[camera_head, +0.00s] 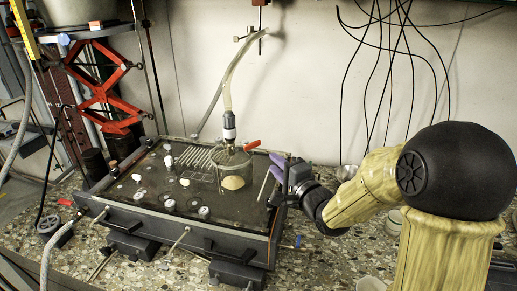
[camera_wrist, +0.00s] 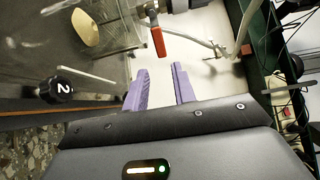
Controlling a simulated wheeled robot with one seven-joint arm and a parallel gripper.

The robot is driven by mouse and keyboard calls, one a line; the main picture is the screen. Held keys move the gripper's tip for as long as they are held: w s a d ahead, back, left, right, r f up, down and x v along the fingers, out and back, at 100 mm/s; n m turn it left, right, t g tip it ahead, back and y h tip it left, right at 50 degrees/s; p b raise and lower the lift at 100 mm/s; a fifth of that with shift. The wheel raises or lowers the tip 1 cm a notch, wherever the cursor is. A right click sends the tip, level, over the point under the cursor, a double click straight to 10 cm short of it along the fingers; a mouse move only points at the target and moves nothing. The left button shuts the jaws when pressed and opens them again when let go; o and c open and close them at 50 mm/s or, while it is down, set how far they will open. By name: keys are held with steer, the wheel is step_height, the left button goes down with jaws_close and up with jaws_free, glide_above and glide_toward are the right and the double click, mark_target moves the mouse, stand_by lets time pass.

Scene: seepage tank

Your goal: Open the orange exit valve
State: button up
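An orange-red valve handle (camera_head: 252,145) sits at the far side of the tank, right of the tube's lower end. An orange-red handle also shows in the wrist view (camera_wrist: 157,41), just beyond my fingertips. Another red handle (camera_head: 66,202) is at the tank's left front corner. I cannot tell from labels which is the exit valve. My gripper (camera_head: 279,168), with purple fingers, is at the tank's right edge, right of and nearer than the first handle. In the wrist view my gripper (camera_wrist: 160,80) is open, with nothing between the fingers.
The dark tank (camera_head: 150,225) with several white knobs stands on a speckled counter (camera_head: 320,258). A glass cylinder (camera_head: 233,172) and the upright tube (camera_head: 229,125) stand near the handle. A black knob marked 2 (camera_wrist: 62,87) is left of my fingers. Cables hang along the wall.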

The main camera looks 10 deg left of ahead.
mark_target(255, 146)
steer(key=x, duration=1)
steer(key=shift+p, duration=0.35)
jaws_close()
